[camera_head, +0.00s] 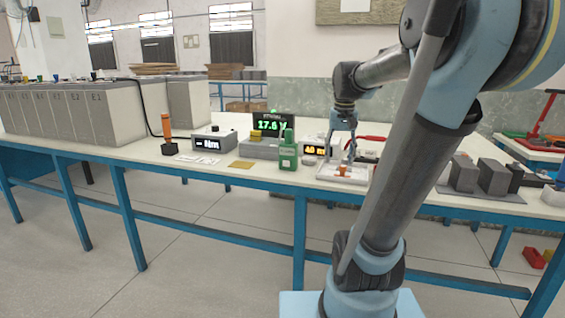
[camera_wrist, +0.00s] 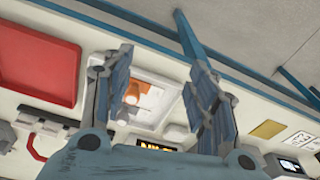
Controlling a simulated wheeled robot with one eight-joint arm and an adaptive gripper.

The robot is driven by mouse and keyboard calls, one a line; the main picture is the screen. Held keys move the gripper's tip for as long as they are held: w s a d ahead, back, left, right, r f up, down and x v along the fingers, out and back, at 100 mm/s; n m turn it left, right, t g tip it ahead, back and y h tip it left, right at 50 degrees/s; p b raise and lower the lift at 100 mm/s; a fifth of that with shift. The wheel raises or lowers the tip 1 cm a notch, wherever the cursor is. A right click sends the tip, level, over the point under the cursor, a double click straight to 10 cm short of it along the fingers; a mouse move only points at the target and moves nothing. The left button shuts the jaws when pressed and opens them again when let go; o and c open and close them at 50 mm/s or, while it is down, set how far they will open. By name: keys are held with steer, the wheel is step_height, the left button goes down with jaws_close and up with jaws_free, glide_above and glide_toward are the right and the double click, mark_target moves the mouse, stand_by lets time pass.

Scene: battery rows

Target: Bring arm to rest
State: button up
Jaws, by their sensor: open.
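My arm reaches out over the workbench (camera_head: 130,152) from the right side of the head view. My gripper (camera_head: 345,150) points down above a small white tray (camera_head: 325,174) at the front of the bench. In the wrist view my gripper (camera_wrist: 160,85) is open, its two blue-grey fingers spread apart with nothing held. An orange and white object (camera_wrist: 133,93) shows between the fingers, on the white tray, apparently below them. The exact gap between fingertips and tray cannot be told.
Left of the tray stand a green bottle (camera_head: 288,155), a display reading 17.6 V (camera_head: 270,125), a meter (camera_head: 214,141) and an orange-handled tool (camera_head: 167,132). Grey battery cases (camera_head: 95,112) line the far left. Grey blocks (camera_head: 493,177) sit at right. A red tray (camera_wrist: 38,65) shows in the wrist view.

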steer(key=s+f+n+t, duration=0.1)
steer(key=s+f, duration=1.7)
steer(key=shift+f+n, duration=0.25)
steer(key=shift+n, duration=0.05)
steer(key=shift+w+f, duration=0.2)
steer(key=shift+w, duration=0.25)
